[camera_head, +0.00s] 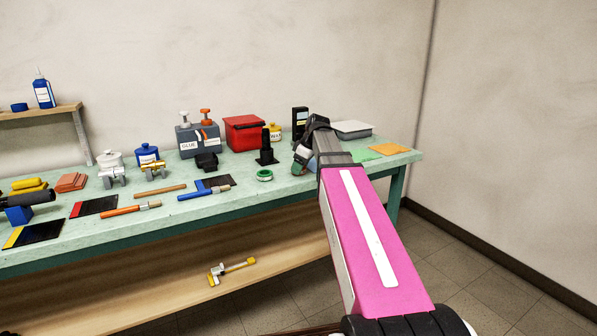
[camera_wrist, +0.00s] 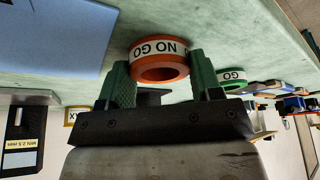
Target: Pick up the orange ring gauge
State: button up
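The orange ring gauge (camera_wrist: 158,60), with a white "NO GO" band, rests on the green bench top in the wrist view, which looks upside down. My gripper (camera_wrist: 160,68) has its two green fingers spread, one on each side of the ring. The right finger is very close to the ring; I cannot tell whether it touches. A slim gap shows at the left finger. In the head view my arm hides the orange ring. A green ring marked "GO" (camera_wrist: 232,78) lies to the right in the wrist view and also shows in the head view (camera_head: 264,175).
A blue sheet (camera_wrist: 55,35) lies beside the ring. The bench (camera_head: 230,207) holds a red box (camera_head: 244,133), a yellow wax pot (camera_head: 275,131), a black stand (camera_head: 266,150), a black gauge box (camera_head: 300,122) and several tools. A wall stands behind the bench.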

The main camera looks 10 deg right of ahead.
jog(key=shift+c, duration=0.6)
jog(key=shift+r, duration=0.15)
jog(key=shift+r, duration=0.5)
jog(key=r, duration=0.1)
jog(key=a+r, duration=0.1)
jog(key=r, duration=0.1)
jog(key=shift+s+r, duration=0.2)
jog(key=shift+r, duration=0.05)
jog(key=s+a+r, duration=0.3)
jog(key=a+r, duration=0.3)
jog(key=a, duration=0.3)
jog(key=w+r+m, duration=0.1)
jog(key=w+r, duration=0.1)
jog(key=w, duration=0.3)
jog(key=w+r+m+h, duration=0.1)
jog(key=w+r+m, duration=0.1)
jog(key=w, duration=0.4)
jog(key=w+a+r+m+t, duration=0.1)
jog(key=w+r+m, duration=0.1)
jog(key=w+r, duration=0.2)
jog(key=shift+w+r, duration=0.1)
jog(key=shift+w, duration=0.65)
